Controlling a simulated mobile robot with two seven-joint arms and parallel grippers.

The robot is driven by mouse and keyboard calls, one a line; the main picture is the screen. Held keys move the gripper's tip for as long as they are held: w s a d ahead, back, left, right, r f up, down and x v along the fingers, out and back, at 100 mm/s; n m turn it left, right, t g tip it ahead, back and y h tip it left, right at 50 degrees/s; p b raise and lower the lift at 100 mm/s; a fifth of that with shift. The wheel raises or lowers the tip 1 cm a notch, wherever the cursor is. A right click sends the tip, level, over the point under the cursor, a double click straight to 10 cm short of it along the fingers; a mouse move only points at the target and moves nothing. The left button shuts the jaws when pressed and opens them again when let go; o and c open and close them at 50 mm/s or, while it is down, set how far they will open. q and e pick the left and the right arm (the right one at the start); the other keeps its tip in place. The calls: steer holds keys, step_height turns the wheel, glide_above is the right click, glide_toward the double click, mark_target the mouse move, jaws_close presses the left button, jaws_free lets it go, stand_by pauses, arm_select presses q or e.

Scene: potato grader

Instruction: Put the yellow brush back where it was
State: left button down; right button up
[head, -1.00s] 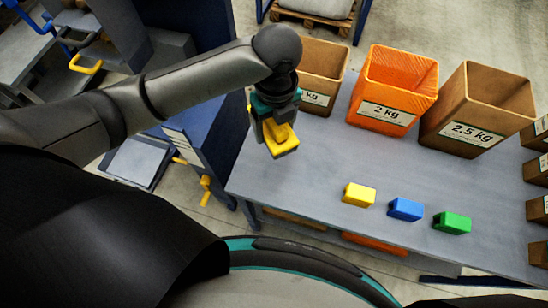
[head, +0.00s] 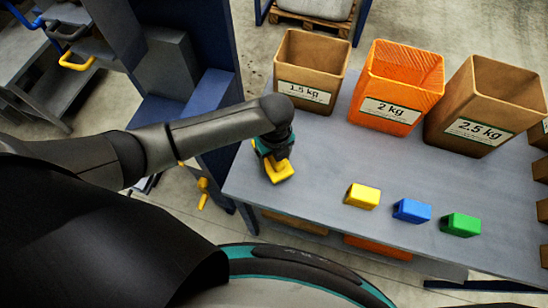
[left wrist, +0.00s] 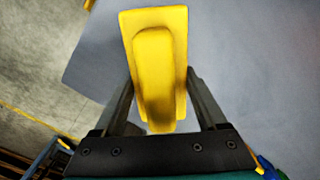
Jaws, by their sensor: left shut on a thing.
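The yellow brush (head: 281,173) is in my left gripper (head: 274,160), near the left end of the grey table (head: 330,165). In the left wrist view the brush (left wrist: 157,60) shows as a flat yellow plate with a raised, rounded grip, lying between the two fingers of the left gripper (left wrist: 160,100). The left gripper is shut on it. The brush is over the table, close to the table's left edge; I cannot tell whether it touches the top. My right gripper is not in view.
A yellow block (head: 362,196), a blue block (head: 411,210) and a green block (head: 461,225) lie in a row on the table. Behind stand a 1.5 kg brown bin (head: 305,93), a 2 kg orange bin (head: 388,108) and a 2.5 kg brown bin (head: 478,130). The table between is clear.

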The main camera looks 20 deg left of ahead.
arm_select(q)
jaws_free()
steer(key=shift+f, duration=0.1)
stand_by(0.3)
step_height(320, 180, up, 12)
steer(key=p, duration=0.2)
steer(key=shift+d+r+p, duration=0.1)
steer(key=shift+r+p, duration=0.1)
steer(key=shift+p, duration=0.15)
